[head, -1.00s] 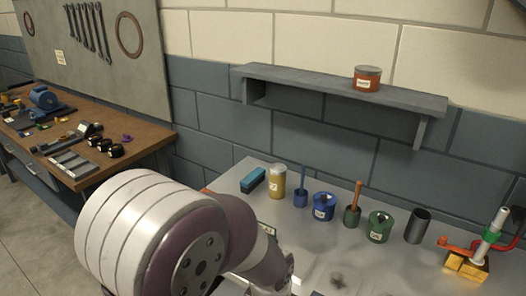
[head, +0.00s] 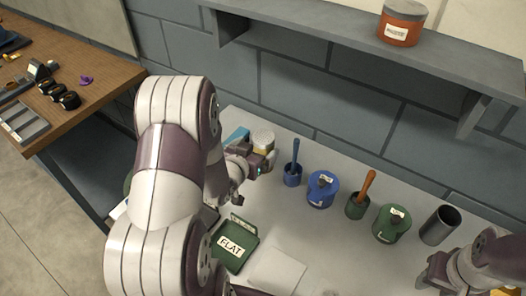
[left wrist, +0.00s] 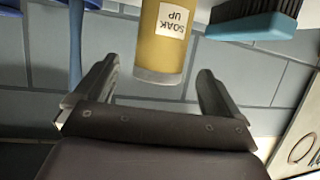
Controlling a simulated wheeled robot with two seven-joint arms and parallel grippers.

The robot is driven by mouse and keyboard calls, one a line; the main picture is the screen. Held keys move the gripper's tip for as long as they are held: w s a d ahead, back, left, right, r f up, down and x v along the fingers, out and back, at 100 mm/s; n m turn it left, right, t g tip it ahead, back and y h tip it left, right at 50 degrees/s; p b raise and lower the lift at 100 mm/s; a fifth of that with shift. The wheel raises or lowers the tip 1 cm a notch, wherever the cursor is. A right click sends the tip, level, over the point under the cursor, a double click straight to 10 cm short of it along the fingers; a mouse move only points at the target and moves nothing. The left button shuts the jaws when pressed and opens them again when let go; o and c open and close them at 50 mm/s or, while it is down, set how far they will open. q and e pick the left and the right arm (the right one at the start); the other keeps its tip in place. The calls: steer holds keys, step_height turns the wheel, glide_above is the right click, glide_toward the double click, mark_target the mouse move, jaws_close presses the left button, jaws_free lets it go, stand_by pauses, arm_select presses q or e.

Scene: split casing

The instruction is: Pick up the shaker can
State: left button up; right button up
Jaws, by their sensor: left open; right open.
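The shaker can is a yellow cylinder labelled "SOAK UP". In the head view its pale top (head: 263,139) shows behind my left gripper (head: 262,164), which hides much of its body. In the left wrist view the can (left wrist: 163,38) appears upside down, framed between the open fingers of my left gripper (left wrist: 153,88). Neither finger visibly touches it. My right gripper (head: 430,274) is at the lower right of the head view, open, away from the can.
A teal brush (left wrist: 255,22) stands close beside the can. A blue pot with a handle (head: 292,174), a blue canister (head: 322,190), a green pot (head: 358,204), a green canister (head: 391,224) and a dark cylinder (head: 439,225) line the bench. A shelf (head: 350,45) overhangs behind, holding a red tin (head: 402,24).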

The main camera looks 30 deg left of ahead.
arm_select(q)
steer(key=x, duration=0.5)
steer(key=shift+w+f+p, duration=0.15)
steer(key=shift+f+p, duration=0.15)
steer(key=shift+f, duration=0.1)
steer(key=shift+r, duration=0.1)
steer(key=c, duration=1.3)
